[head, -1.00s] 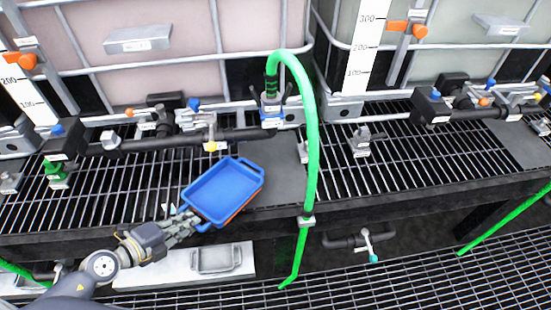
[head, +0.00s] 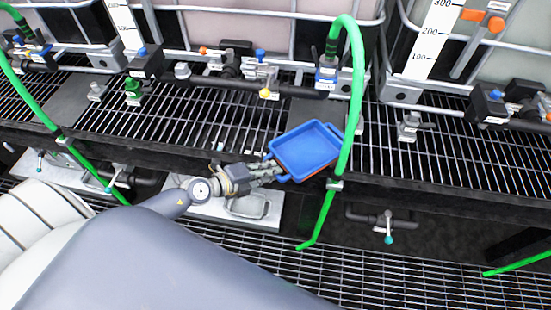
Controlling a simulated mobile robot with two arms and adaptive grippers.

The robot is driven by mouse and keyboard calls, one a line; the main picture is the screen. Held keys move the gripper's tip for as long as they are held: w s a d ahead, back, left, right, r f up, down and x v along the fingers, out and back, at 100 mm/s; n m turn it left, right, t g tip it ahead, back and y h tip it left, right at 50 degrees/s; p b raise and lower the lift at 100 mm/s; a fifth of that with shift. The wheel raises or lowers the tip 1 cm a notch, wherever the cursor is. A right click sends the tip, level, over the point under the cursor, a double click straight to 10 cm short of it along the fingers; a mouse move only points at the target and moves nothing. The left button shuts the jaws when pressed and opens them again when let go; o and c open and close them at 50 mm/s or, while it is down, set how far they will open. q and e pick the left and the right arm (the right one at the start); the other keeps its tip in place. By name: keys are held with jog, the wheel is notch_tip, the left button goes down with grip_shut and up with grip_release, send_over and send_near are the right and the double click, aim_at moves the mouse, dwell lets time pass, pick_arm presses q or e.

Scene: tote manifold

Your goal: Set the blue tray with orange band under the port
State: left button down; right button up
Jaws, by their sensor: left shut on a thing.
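The blue tray (head: 304,148) is in the middle of the head view, above the front part of the grating shelf. A strip of orange shows along its lower right side. My left gripper (head: 274,173) is shut on the tray's left front edge and holds it roughly level. The tray's right corner comes up to the green hose, which passes close by it. The task's port is not marked; a yellow-tipped valve (head: 265,93) and a blue hose coupling (head: 327,76) are on the pipework behind the tray. My right gripper is not in view.
The green hose (head: 355,95) arches down over the shelf's front edge at the tray's right. A grey plate (head: 318,112) lies on the grating behind the tray. A small grey fitting (head: 408,127) stands farther right.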

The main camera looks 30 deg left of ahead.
aim_at(272, 152)
pick_arm(q)
jog(key=w, duration=0.2)
jog(key=w+a+b, duration=0.1)
jog(key=w, duration=0.1)
jog(key=w+a+b, duration=0.1)
jog(key=w, duration=0.1)
jog(key=shift+w+a+f, duration=0.1)
jog(key=shift+w+f, duration=0.15)
jog(key=shift+f, duration=0.1)
notch_tip(272, 152, down, 3)
jog(key=shift+f+b, duration=0.15)
jog(key=shift+b, duration=0.95)
jog(key=c, duration=1.9)
grip_release()
jog(key=shift+c, duration=0.2)
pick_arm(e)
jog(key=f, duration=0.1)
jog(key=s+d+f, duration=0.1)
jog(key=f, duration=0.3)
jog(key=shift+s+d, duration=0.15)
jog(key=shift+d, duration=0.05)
pick_arm(q)
jog(key=shift+s, duration=0.15)
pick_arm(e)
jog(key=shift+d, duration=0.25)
